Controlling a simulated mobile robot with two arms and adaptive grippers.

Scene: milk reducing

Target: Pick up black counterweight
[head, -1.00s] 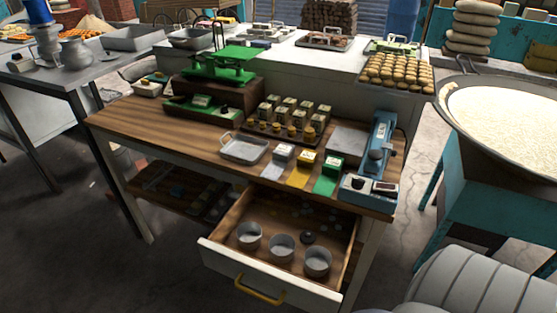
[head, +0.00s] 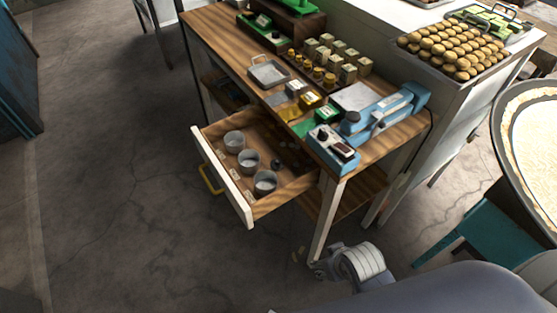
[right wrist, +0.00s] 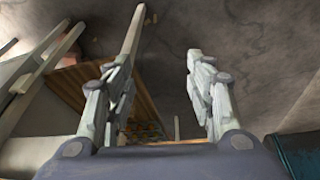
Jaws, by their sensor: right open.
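A small round black counterweight (head: 276,164) lies in the open wooden drawer (head: 206,163), beside several grey metal cups (head: 248,160). My right gripper (head: 309,260) is low in the head view, below and to the right of the drawer, near a table leg and apart from the counterweight. In the right wrist view the right gripper (right wrist: 156,62) is open, with nothing between its fingers. The counterweight cannot be made out in that view. My left gripper is not in view.
The wooden table (head: 222,33) holds a blue scale (head: 372,120), a metal tray (head: 268,73) and several small weights (head: 335,60). A pale table leg (head: 328,215) stands close to my right gripper. The concrete floor left of the drawer is clear.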

